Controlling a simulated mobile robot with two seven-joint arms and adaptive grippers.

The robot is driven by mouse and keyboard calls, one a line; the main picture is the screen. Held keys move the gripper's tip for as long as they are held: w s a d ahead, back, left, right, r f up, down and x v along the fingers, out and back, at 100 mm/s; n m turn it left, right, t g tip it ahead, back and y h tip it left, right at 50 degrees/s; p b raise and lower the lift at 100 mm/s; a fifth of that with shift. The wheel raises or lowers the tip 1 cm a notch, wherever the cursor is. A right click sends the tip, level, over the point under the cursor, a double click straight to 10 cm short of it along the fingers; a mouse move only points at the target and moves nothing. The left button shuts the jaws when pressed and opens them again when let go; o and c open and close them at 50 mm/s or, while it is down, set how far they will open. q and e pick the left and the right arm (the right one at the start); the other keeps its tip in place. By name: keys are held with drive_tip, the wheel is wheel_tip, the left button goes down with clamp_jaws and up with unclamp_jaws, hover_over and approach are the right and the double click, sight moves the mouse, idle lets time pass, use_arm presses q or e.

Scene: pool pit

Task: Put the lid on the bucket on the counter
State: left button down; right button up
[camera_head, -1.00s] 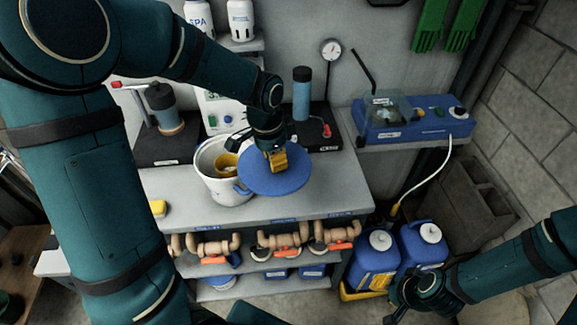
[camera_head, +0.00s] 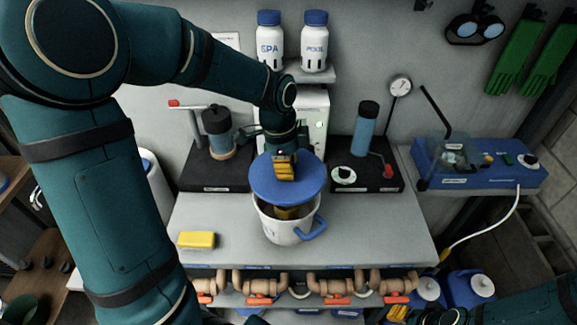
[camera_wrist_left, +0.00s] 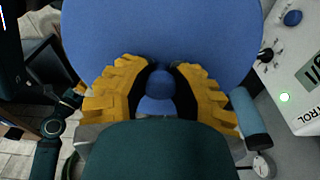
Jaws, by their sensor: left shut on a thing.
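The round blue lid (camera_head: 308,187) is in the grasp of my left gripper (camera_head: 286,172). In the left wrist view, the yellow-padded fingers (camera_wrist_left: 160,88) are shut on the knob of the lid (camera_wrist_left: 160,30). The white bucket (camera_head: 275,230) with a blue handle stands on the counter (camera_head: 385,235). The lid is over the bucket and hides the back of its opening. The front of the opening shows below the lid, with something yellow-brown inside. My right gripper (camera_head: 437,317) is only partly in view at the bottom edge, and its fingers are unclear.
A yellow sponge (camera_head: 196,240) lies left of the bucket. Pump stands with dark bases (camera_head: 215,176) and a white control box (camera_head: 312,105) are behind it. A blue device (camera_head: 480,165) stands at the right. The counter right of the bucket is clear.

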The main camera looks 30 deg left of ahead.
use_arm(q)
drive_tip(key=shift+a, duration=0.15)
drive_tip(key=shift+f+b, duration=0.6)
drive_tip(key=shift+f, duration=0.05)
drive_tip(key=shift+f+b, duration=1.85)
drive_tip(key=shift+f, duration=0.65)
drive_tip(key=shift+f, duration=0.3)
drive_tip(key=shift+c, duration=1)
unclamp_jaws()
drive_tip(key=shift+r, duration=0.15)
